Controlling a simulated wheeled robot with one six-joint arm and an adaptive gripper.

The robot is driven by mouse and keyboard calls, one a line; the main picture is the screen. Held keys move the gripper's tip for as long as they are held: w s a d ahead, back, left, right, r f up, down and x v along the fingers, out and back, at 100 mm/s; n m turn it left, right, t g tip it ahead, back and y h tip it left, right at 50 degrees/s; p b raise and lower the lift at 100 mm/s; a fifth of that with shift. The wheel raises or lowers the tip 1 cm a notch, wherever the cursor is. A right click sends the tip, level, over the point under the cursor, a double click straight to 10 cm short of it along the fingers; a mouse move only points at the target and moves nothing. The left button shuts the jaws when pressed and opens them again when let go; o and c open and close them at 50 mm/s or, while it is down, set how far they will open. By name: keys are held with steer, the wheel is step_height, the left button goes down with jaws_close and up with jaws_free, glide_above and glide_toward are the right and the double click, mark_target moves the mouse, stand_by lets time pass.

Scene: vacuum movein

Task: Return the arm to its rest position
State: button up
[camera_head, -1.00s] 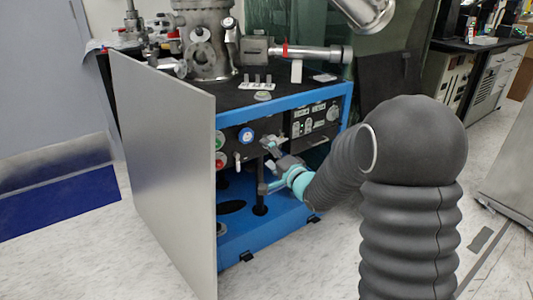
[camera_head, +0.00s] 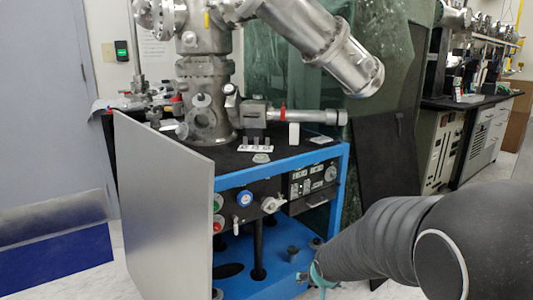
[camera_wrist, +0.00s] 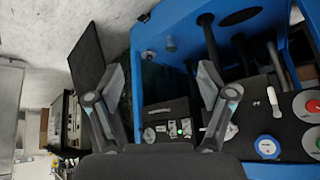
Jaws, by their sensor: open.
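My gripper (camera_wrist: 161,80) is open and empty in the wrist view, its two fingers spread wide apart. Beyond it is the blue-framed vacuum bench (camera_wrist: 140,42) with its control panel, seen turned over; no contact with the fingers shows. In the head view my dark ribbed arm reaches in from the lower right. The teal cuff at its wrist is low, by the front right of the blue bench frame (camera_head: 336,190). The fingers are not clear there.
A grey panel (camera_head: 165,215) stands upright at the bench's left. A blue knob (camera_head: 244,198) and a silver valve handle (camera_head: 272,204) stick out of the front. Steel vacuum chambers (camera_head: 208,100) rise from the top. A dark counter (camera_head: 470,101) stands at the back right.

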steer(key=s+r, duration=0.5)
steer(key=s, duration=0.3)
steer(key=s+d+r+n, duration=0.1)
steer(key=s+r, duration=0.4)
steer(key=s, duration=0.4)
steer(key=s+d+r+g, duration=0.1)
steer(key=s+r, duration=0.3)
steer(key=s, duration=0.5)
steer(key=shift+r+n, duration=0.4)
